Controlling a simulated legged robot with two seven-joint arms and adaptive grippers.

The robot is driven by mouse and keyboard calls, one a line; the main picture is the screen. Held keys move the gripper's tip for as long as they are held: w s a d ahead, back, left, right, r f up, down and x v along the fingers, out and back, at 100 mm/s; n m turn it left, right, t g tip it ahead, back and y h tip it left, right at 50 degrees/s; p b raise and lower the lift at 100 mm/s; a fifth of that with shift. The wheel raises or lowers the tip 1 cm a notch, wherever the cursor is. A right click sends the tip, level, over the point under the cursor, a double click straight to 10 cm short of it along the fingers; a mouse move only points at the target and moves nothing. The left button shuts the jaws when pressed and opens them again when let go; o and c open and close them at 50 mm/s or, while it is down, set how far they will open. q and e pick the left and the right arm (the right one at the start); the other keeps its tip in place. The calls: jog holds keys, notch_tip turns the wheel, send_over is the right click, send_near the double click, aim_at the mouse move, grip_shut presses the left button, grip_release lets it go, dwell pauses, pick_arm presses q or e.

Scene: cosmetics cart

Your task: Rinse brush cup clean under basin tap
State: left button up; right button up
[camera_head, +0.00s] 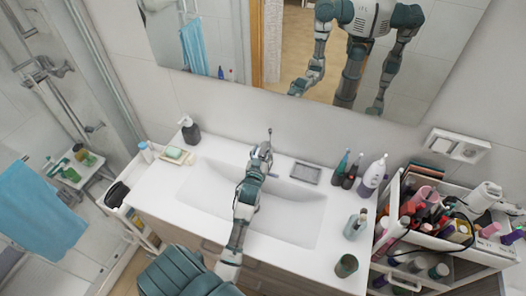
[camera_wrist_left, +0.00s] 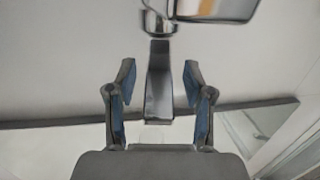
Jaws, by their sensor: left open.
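A small dark green cup (camera_head: 346,265), which looks like the brush cup, stands upright on the counter's front right. No brush can be made out in it. The white basin (camera_head: 290,222) is set into the counter. The metal tap (camera_head: 269,135) rises at its back edge. My left gripper (camera_head: 262,150) is at the tap, far from the cup. In the left wrist view my left gripper (camera_wrist_left: 158,80) is open, with the tap (camera_wrist_left: 160,85) showing between its fingers; contact cannot be told. My right gripper shows directly in neither view.
A soap dispenser (camera_head: 190,130) and soap dish (camera_head: 177,155) stand left of the basin. Several bottles (camera_head: 351,170) stand at the back right, another bottle (camera_head: 355,224) behind the cup. A crowded cosmetics cart (camera_head: 447,243) borders the counter's right. The mirror (camera_head: 225,45) reflects my arms.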

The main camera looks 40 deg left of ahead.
pick_arm(q)
jog(key=f+v, duration=0.1)
jog(key=v, duration=1)
jog(key=shift+d+r, duration=0.3)
jog(key=shift+r, duration=0.1)
jog(key=shift+s, duration=0.15)
